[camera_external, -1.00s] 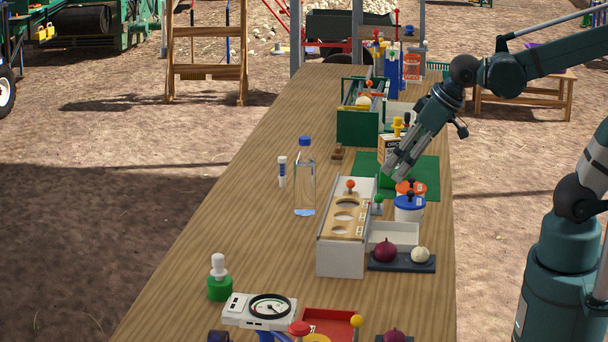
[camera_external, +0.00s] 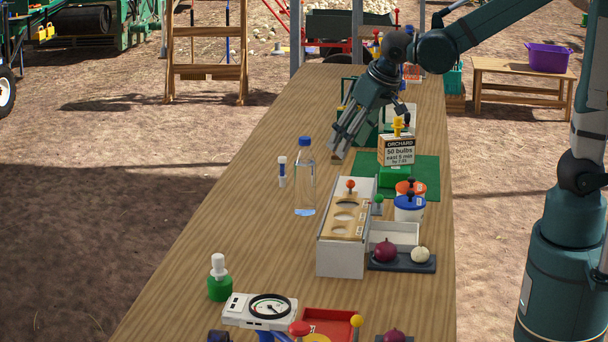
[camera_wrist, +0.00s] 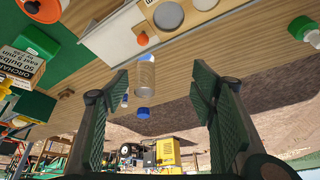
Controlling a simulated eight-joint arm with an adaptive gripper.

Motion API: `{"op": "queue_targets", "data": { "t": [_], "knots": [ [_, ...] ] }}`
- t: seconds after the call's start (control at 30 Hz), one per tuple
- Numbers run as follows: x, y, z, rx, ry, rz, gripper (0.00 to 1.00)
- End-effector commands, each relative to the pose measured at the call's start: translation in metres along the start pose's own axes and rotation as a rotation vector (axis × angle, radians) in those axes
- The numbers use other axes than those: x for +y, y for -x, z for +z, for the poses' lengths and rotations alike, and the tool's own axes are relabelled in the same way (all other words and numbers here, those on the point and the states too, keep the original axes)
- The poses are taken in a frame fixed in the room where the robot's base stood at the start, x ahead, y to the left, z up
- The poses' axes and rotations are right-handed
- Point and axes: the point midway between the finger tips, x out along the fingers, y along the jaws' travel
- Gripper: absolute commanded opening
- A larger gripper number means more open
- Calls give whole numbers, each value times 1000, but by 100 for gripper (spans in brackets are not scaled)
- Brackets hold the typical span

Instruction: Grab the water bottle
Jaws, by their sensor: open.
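The water bottle (camera_external: 305,182) is clear with a blue cap and stands upright on the wooden table, left of the white sizing box. My gripper (camera_external: 338,148) is above the table, just right of and behind the bottle's upper part in the external view, apart from it. In the wrist view, my gripper (camera_wrist: 165,115) has its two fingers spread wide and empty. The bottle (camera_wrist: 146,76) shows beyond and between them, upside down in the picture, with its blue cap toward the lower edge.
The sizing box (camera_external: 341,258) with an orange knob stands right of the bottle. The orchard sign (camera_external: 397,150) is on a green mat (camera_external: 425,175).

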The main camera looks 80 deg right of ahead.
Motion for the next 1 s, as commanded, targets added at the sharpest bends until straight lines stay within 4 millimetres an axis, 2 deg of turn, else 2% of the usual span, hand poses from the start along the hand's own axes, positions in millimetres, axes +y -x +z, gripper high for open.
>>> {"op": "queue_targets", "data": {
  "t": [0.1,0.5,1.0],
  "knots": [
    [0,-7,-18,-7,-37,20,56],
    [6,-45,-65,-27,-163,90,56],
    [20,-103,-108,-42,-321,179,56]
  ]
}}
